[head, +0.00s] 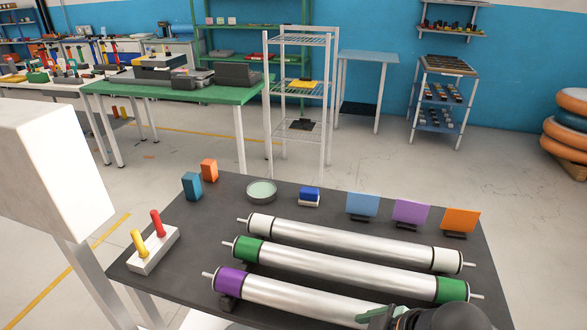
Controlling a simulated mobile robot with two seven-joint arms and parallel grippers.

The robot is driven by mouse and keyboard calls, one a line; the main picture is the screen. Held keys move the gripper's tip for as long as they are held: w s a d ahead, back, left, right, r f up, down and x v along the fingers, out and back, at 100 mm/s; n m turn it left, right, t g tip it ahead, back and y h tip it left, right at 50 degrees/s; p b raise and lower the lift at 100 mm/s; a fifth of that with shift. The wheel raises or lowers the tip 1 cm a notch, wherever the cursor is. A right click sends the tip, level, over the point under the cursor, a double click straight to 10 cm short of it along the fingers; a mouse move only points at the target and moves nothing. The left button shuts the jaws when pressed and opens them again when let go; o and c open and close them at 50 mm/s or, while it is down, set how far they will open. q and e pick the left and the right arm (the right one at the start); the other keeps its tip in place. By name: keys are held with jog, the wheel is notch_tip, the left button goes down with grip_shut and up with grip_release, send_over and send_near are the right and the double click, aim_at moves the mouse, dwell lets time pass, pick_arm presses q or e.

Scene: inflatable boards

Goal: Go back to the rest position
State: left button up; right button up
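My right gripper (378,315) shows only in part at the bottom edge, a dark rounded arm end with a grey-green piece. It is in front of the right end of the purple-ended roller (300,297) and hides that end. Its fingers cannot be made out clearly, so I cannot tell if it is open or shut. My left gripper is not in view. The dark table (195,258) also bears a green-ended roller (340,268) and a white-ended roller (350,243), lying side by side.
Blue, purple and orange cards (411,212) stand along the table's right back. A round dish (262,190), blue block (192,186), orange block (209,170) and white holder (153,250) are at the back and left. A white block (50,170) rises at far left.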

jog(key=s+d+f+m+g+h, duration=0.1)
jog(key=s+d+f+m+h, duration=0.4)
jog(key=s+d+f+m, duration=0.7)
jog(key=w+a+f+n+t+y, duration=0.1)
jog(key=w+a+f+t, duration=0.3)
jog(key=f, duration=0.5)
jog(key=shift+a+t+y, duration=0.8)
jog(key=shift+a, duration=0.25)
